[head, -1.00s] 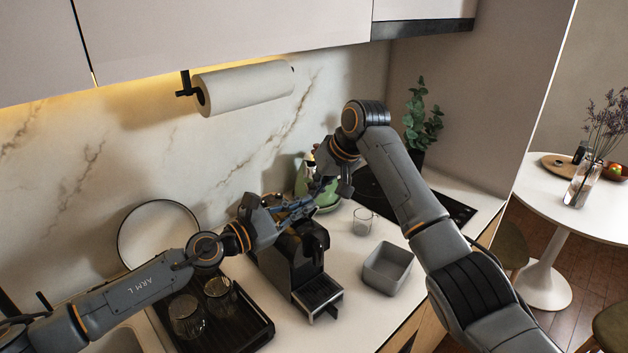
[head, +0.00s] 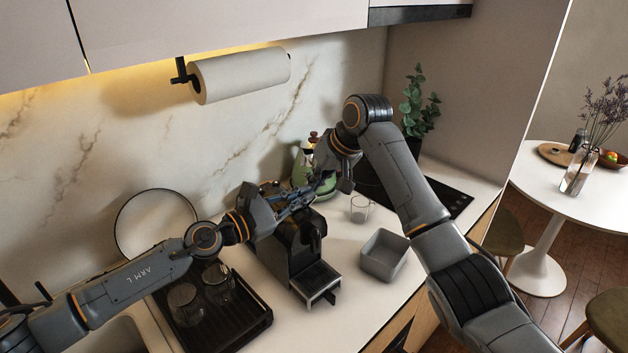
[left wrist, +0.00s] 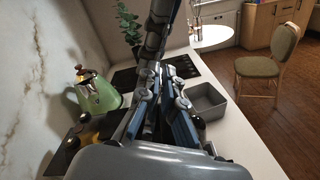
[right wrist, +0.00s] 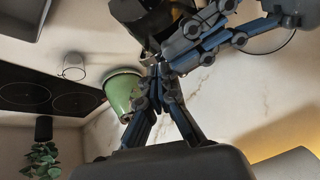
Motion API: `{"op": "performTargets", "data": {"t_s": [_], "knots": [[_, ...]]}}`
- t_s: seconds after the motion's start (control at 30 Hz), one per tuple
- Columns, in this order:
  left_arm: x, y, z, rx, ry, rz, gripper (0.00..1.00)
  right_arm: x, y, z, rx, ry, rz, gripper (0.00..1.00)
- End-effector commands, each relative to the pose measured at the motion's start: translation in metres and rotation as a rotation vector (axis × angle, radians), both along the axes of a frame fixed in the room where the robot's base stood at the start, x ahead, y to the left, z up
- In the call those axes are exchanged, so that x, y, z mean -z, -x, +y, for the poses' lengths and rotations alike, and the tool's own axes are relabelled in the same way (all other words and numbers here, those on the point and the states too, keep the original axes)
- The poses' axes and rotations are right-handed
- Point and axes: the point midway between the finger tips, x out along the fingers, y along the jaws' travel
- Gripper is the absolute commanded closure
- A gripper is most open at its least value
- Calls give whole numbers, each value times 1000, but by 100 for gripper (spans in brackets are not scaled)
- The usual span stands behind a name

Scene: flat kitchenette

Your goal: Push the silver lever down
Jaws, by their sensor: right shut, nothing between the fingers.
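The black coffee machine (head: 304,246) stands on the counter. I cannot make out the silver lever; the grippers crowd the machine's top, where it may be hidden. My left gripper (head: 304,194) reaches over the top from the left. In the left wrist view its two fingers (left wrist: 160,82) point forward, and overlap hides whether they grip anything. My right gripper (head: 318,183) comes in from the right above the machine's rear. In the right wrist view its fingertips (right wrist: 158,72) meet, shut and empty, beside the left gripper's fingers. I cannot tell whether the grippers touch.
A green kettle (left wrist: 95,95) stands close behind the machine. A glass (head: 360,209) and a grey square bowl (head: 384,255) stand to its right. A black tray (head: 243,325) with two glasses lies to its left. The paper towel roll (head: 240,75) hangs above.

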Motion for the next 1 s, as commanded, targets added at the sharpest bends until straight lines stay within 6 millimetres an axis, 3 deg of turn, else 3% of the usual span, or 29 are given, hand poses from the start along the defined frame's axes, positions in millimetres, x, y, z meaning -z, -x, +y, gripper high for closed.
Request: {"op": "performTargets", "data": {"t_s": [0.03,0.1,0.57,1.0], "knots": [[-6,-8,9,-27,7,-12,87,10,5,-1,-4,12,29,100],[-7,-8,9,-27,8,-14,72,11,5,-1,-4,12,30,100],[-7,-3,13,-24,7,-13,72,11,4,-2,-2,13,29,100],[-3,57,74,-21,2,-6,72,8,3,-2,-2,11,21,100]]}}
